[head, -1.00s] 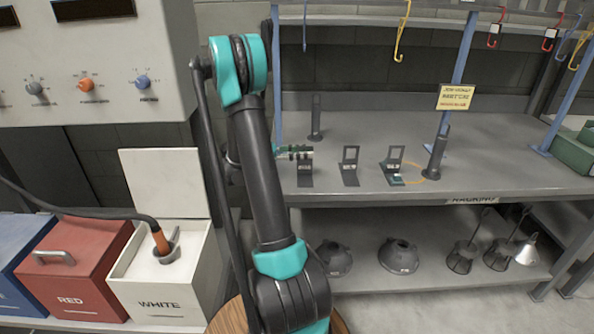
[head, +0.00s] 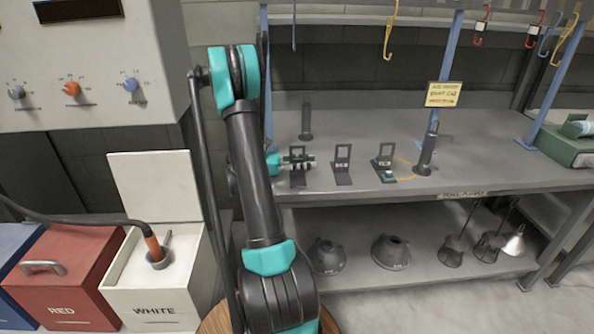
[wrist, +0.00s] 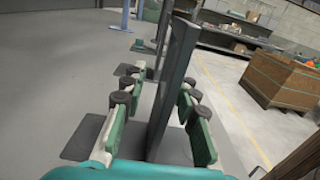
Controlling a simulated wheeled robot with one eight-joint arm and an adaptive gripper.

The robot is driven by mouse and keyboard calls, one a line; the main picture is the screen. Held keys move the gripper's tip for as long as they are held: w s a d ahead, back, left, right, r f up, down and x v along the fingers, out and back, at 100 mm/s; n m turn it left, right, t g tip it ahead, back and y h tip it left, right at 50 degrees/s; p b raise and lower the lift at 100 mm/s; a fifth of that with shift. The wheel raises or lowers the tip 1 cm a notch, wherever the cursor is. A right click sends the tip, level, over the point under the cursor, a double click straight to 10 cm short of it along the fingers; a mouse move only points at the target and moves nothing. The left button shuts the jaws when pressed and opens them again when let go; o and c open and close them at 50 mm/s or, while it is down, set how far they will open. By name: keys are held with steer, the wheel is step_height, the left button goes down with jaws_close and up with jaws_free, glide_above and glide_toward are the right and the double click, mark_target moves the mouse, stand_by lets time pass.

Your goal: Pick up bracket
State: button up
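Three dark brackets, each a flat foot with an upright frame, stand in a row on the grey bench. The leftmost bracket (head: 299,180) is partly hidden by my gripper (head: 300,161) in the head view. The middle bracket (head: 342,167) and right bracket (head: 384,165) stand clear of it. In the wrist view, the green-padded fingers of my gripper (wrist: 158,118) are apart. The leftmost bracket's dark upright (wrist: 172,85) rises between them, its foot below. A gap shows at the left finger; contact on the right side cannot be told.
A dark post (head: 306,122) stands behind the brackets and another post (head: 428,150) stands to their right. Blue rack uprights and hanging hooks (head: 390,30) are above the bench (head: 480,150). Dark hoods (head: 391,252) sit on the lower shelf. White and red boxes (head: 150,290) are left.

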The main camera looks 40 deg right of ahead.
steer(key=shift+d, duration=0.15)
steer(key=shift+c, duration=0.4)
jaws_close()
